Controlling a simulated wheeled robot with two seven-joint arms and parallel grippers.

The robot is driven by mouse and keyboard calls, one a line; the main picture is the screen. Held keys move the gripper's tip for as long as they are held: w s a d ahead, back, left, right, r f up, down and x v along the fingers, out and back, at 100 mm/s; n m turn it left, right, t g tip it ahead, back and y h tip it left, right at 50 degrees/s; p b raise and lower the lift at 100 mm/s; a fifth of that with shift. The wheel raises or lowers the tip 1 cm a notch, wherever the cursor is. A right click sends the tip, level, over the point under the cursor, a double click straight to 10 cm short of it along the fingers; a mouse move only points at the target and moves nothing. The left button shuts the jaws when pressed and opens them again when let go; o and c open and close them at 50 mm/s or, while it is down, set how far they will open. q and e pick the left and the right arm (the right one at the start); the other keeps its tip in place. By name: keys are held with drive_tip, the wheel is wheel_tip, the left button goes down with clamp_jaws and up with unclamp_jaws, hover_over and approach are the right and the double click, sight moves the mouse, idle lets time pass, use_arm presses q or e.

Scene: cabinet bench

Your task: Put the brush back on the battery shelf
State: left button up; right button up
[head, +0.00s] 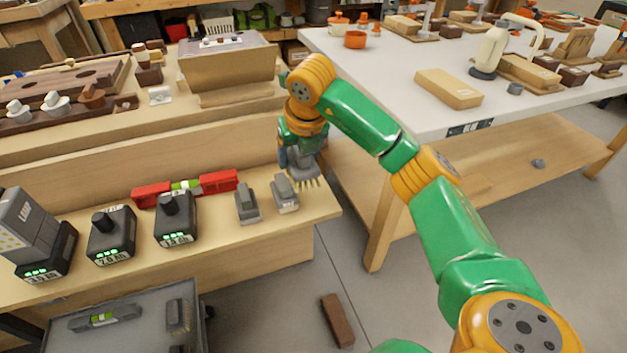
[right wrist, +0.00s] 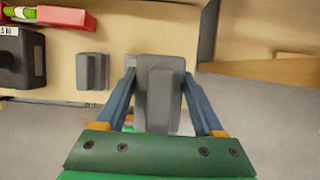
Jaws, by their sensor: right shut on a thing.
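The brush (head: 306,176), a grey block with pale bristles, is in my right gripper (head: 298,155) at the right end of the battery shelf (head: 285,233). In the right wrist view the grey brush (right wrist: 160,95) sits between the two blue fingers of the right gripper (right wrist: 160,88), which is shut on it. The bristles point down over the shelf; I cannot tell whether they touch it. My left gripper is not in view.
Two grey blocks (head: 246,203) (head: 285,193) stand just left of the brush. Black batteries (head: 176,218) (head: 111,234), a red level (head: 185,188) and a lamp (head: 30,235) stand further left. A white table (head: 420,110) is at the right. A grey cart (head: 150,315) is below.

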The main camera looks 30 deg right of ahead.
drive_tip(key=d+f, duration=0.2)
drive_tip(key=f, duration=0.1)
drive_tip(key=w+d+f, duration=0.1)
drive_tip(key=f, duration=0.1)
drive_tip(key=shift+d+b, duration=0.3)
drive_tip(key=shift+b, duration=0.05)
drive_tip(key=f, duration=0.3)
drive_tip(key=shift+d+f+b, duration=0.1)
drive_tip(key=shift+d+b, duration=0.1)
drive_tip(key=shift+b, duration=0.15)
drive_tip(key=shift+f, duration=0.2)
drive_tip(key=shift+r, duration=0.1)
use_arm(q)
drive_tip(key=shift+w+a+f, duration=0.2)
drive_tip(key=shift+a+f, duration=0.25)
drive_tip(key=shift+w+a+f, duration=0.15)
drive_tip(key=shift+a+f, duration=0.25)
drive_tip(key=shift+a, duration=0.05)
use_arm(e)
drive_tip(key=o, duration=1)
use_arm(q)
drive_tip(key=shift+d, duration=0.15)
use_arm(e)
drive_tip(key=shift+o, duration=0.2)
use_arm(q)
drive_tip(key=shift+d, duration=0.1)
